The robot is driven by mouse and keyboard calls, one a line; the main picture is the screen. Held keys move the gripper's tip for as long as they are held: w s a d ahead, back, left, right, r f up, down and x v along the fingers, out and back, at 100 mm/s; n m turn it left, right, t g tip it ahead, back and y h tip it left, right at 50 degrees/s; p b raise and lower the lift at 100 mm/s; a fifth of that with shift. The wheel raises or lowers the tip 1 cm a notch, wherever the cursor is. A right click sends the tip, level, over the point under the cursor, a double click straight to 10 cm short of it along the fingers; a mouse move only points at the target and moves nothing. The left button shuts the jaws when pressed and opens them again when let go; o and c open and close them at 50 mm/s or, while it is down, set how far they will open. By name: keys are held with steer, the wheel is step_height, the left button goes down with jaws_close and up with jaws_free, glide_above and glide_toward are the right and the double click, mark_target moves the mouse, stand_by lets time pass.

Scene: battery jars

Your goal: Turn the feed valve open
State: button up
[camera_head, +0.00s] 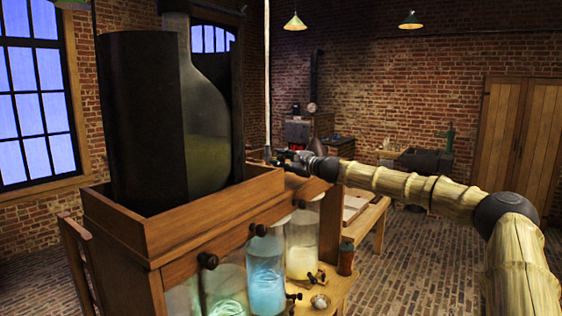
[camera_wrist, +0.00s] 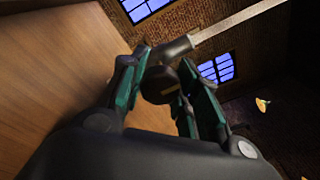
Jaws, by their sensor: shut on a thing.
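The feed valve shows in the wrist view as a dark round knob (camera_wrist: 160,84) with a small tan mark on its face. It joins a dark elbow fitting (camera_wrist: 176,49) and a long pale pipe (camera_wrist: 238,20). My gripper (camera_wrist: 161,93) has one finger on each side of the knob and is shut on it. In the head view my gripper (camera_head: 284,158) is at the foot of the thin upright pipe (camera_head: 267,75), beside the wooden cabinet's far right corner. The knob is too small and covered there to tell its turn.
A large dark glass vessel (camera_head: 208,125) stands in the wooden cabinet top (camera_head: 215,222), close left of my gripper.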

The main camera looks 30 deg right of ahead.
steer(key=shift+f+b, duration=0.25)
steer(key=shift+b, duration=0.25)
steer(key=shift+f+n+b, duration=0.1)
steer(key=shift+n+b, duration=0.5)
steer(key=shift+b, duration=0.35)
steer(key=n+b, duration=0.1)
steer(key=b, duration=0.2)
steer(key=shift+d+f+n+b, duration=0.1)
steer(key=shift+n+b, duration=0.3)
steer(key=n+b, duration=0.3)
steer(key=b, duration=0.2)
steer(key=n+b, duration=0.3)
steer(key=b, duration=0.3)
steer(key=shift+t+y, duration=0.3)
steer(key=n+b, duration=0.5)
steer(key=b, duration=0.1)
steer(key=shift+y+b, duration=0.3)
steer(key=shift+b, duration=0.1)
steer(key=n+b, duration=0.2)
steer(key=n, duration=0.1)
steer(key=n+b, duration=0.1)
steer(key=shift+r+n+y+b, duration=0.3)
steer(key=shift+n+y+b, duration=0.05)
steer(key=shift+n+y, duration=0.05)
steer(key=shift+r, duration=0.1)
